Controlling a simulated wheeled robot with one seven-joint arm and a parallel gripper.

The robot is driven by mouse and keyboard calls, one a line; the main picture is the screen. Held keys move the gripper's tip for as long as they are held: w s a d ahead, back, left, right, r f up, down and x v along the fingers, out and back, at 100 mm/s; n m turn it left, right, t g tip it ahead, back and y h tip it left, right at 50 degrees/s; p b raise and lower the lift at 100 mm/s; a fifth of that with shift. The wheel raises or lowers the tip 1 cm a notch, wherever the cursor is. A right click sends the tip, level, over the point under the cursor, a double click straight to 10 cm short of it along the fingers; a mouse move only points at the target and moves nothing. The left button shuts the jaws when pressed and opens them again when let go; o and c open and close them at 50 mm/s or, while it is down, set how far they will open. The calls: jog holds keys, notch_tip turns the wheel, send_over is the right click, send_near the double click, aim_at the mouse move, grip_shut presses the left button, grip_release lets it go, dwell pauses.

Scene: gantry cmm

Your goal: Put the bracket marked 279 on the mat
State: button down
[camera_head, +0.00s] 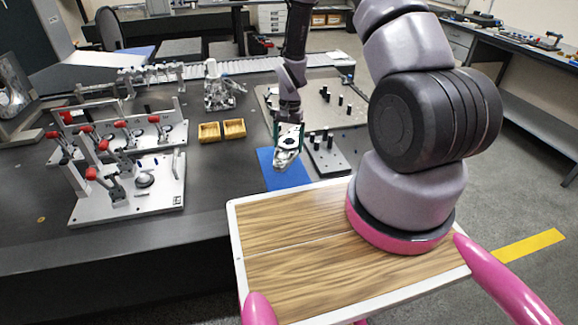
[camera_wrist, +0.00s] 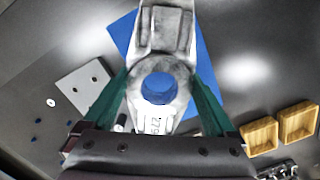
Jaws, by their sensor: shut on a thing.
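The bracket marked 279 (camera_wrist: 158,118) is a grey metal piece with a round hole, through which blue shows in the wrist view. My gripper (camera_wrist: 160,92) is shut on it, with a green finger on either side. In the head view the bracket (camera_head: 287,158) hangs from my gripper (camera_head: 288,138) over the blue mat (camera_head: 270,180). The mat also shows below the bracket in the wrist view (camera_wrist: 122,30). The bracket hides part of the mat. I cannot tell the exact gap between bracket and mat.
A grey block with holes (camera_head: 328,160) stands right of the mat. Two small wooden trays (camera_head: 209,132) are to its left. White fixture plates with red-handled clamps (camera_head: 135,200) fill the table's left. A plate with black pegs (camera_head: 350,105) lies behind on the right.

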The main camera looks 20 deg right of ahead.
jog(key=shift+w+a+r+m, duration=0.15)
jog(key=shift+a+r+m, duration=0.1)
jog(key=shift+m, duration=0.3)
jog(key=shift+w+a+r+m, duration=0.1)
jog(key=shift+a+m, duration=0.15)
jog(key=shift+m, duration=0.6)
jog(key=f, duration=0.9)
jog(key=shift+w+a+f, duration=0.1)
jog(key=shift+a+f, duration=0.15)
jog(key=shift+f, duration=0.15)
jog(key=shift+f, duration=0.15)
grip_release()
